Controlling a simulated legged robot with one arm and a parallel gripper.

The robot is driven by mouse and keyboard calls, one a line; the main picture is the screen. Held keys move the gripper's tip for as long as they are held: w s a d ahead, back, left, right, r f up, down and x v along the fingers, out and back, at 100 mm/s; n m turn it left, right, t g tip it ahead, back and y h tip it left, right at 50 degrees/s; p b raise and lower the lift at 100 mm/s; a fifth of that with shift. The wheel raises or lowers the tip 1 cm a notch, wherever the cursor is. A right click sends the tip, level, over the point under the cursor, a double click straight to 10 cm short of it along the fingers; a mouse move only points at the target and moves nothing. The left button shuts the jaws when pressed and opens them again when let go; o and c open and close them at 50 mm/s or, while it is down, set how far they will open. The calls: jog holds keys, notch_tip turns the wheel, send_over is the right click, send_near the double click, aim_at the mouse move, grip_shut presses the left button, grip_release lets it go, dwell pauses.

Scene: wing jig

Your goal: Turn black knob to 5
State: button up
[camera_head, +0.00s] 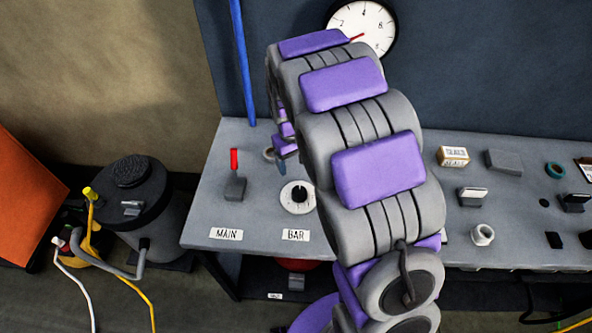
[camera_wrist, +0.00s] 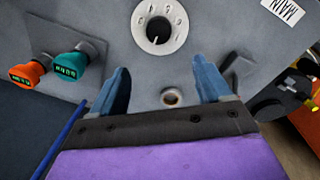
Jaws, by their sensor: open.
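The black knob (camera_head: 298,190) sits on a round white dial near the BAR label (camera_head: 295,235) on the grey bench. In the wrist view the black knob (camera_wrist: 159,29) is at the top centre, with numerals around the dial; its exact setting is too small to read. My gripper (camera_wrist: 164,76) is open and empty, its two blue fingers pointing towards the dial from below in that view and apart from the knob. In the head view my arm hides most of the gripper; a blue finger shows just behind and left of the dial.
A red-handled lever (camera_head: 234,172) stands left of the dial, above the MAIN label (camera_head: 226,234). A small ring-shaped fitting (camera_wrist: 172,97) lies between my fingers in view. Teal (camera_wrist: 70,66) and orange (camera_wrist: 27,73) devices with digital displays are at left. A round gauge (camera_head: 362,28) hangs behind.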

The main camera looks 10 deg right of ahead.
jog(key=shift+a+r, duration=0.1)
jog(key=shift+r, duration=1.35)
jog(key=s+r+m+g+b, duration=0.1)
jog(key=s+r, duration=0.2)
jog(key=s, duration=1.4)
jog(key=s+d+r+m+g+b, duration=0.1)
jog(key=s+r+m+b, duration=0.1)
jog(key=s, duration=1.5)
jog(key=shift+s+d+r+y, duration=0.15)
jog(key=shift+d+r+y, duration=0.05)
jog(key=shift+r+y, duration=0.25)
